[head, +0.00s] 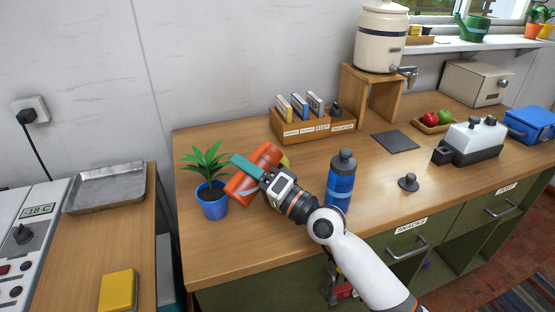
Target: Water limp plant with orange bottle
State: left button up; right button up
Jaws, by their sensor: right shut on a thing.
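A green leafy plant in a blue pot (212,200) stands on the left end of the wooden counter; its leaves look upright and spread. My right gripper (250,166) is shut on the orange bottle (247,185) and holds it just right of the plant. The bottle is tilted, its lower left end close to the pot. The gripper and wrist hide part of it, and I cannot tell whether it touches the pot or whether water flows. My left gripper is not in view.
A blue bottle (341,184) stands upright close to my right wrist. A black stopper-like object (408,182) and a dark mat (396,142) lie further right. A wooden organizer (299,131) and a dispenser on a stand (381,42) are behind. The counter's front left is clear.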

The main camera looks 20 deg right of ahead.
jog(key=shift+r+m+t+h+p, duration=0.3)
jog(key=shift+r+m+p, duration=0.2)
jog(key=shift+m+p, duration=0.45)
jog(key=shift+r+m+t+h+p, duration=0.25)
jog(key=shift+r+m+p, duration=0.2)
jog(key=shift+m+p, duration=0.5)
dwell(2.4)
